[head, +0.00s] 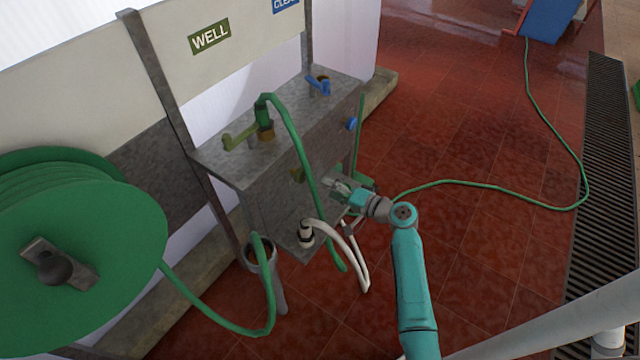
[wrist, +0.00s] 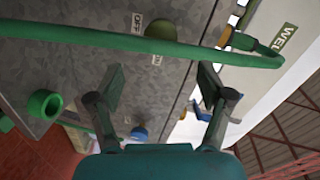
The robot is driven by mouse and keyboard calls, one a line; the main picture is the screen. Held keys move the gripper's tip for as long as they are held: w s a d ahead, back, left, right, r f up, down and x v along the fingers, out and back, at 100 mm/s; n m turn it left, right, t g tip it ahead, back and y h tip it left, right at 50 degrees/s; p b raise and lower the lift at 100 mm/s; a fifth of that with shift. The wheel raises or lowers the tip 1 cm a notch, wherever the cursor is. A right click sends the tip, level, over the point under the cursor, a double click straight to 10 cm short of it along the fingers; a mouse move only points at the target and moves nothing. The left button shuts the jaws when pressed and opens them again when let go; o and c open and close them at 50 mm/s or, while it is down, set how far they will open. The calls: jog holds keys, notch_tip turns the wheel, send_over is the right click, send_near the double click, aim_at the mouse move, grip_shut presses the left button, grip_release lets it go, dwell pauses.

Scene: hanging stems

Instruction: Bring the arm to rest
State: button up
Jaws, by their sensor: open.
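My teal arm reaches in from the lower right in the head view. My gripper (head: 342,187) is at the front face of the grey metal box (head: 235,165), close to the green hose (head: 298,140) that hangs from the tap. In the wrist view my gripper (wrist: 161,82) is open, with its two fingers wide apart and nothing between them. The green hose (wrist: 150,44) crosses above the fingertips there; whether it touches them I cannot tell.
White hoses (head: 350,250) hang just below my gripper. A green reel (head: 80,250) stands at left. The box carries an olive valve handle (head: 240,136) and a blue one (head: 319,85). The red tiled floor (head: 450,130) at right is mostly clear, crossed by a thin green hose (head: 480,183).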

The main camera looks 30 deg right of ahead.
jog(key=shift+s+d, duration=0.1)
jog(key=shift+s, duration=0.25)
dwell(0.3)
jog(key=s+a+f+n+g+h, duration=0.1)
jog(key=s+a+f+h, duration=0.2)
jog(key=s, duration=0.4)
jog(key=s+a+f+g+h, duration=0.1)
jog(key=s+a+f, duration=0.35)
jog(key=s, duration=0.35)
jog(key=s+a+f+n+g+h, duration=0.1)
jog(key=s+a+f, duration=0.2)
jog(key=s+a, duration=0.3)
jog(key=s+a+r+n+t+h, duration=0.1)
jog(key=s+r+n, duration=0.7)
jog(key=s+r, duration=1.3)
jog(key=shift+s+a+r+n+t, duration=0.25)
jog(key=shift+s+a+t, duration=0.55)
jog(key=shift+a, duration=0.4)
jog(key=shift+w, duration=0.1)
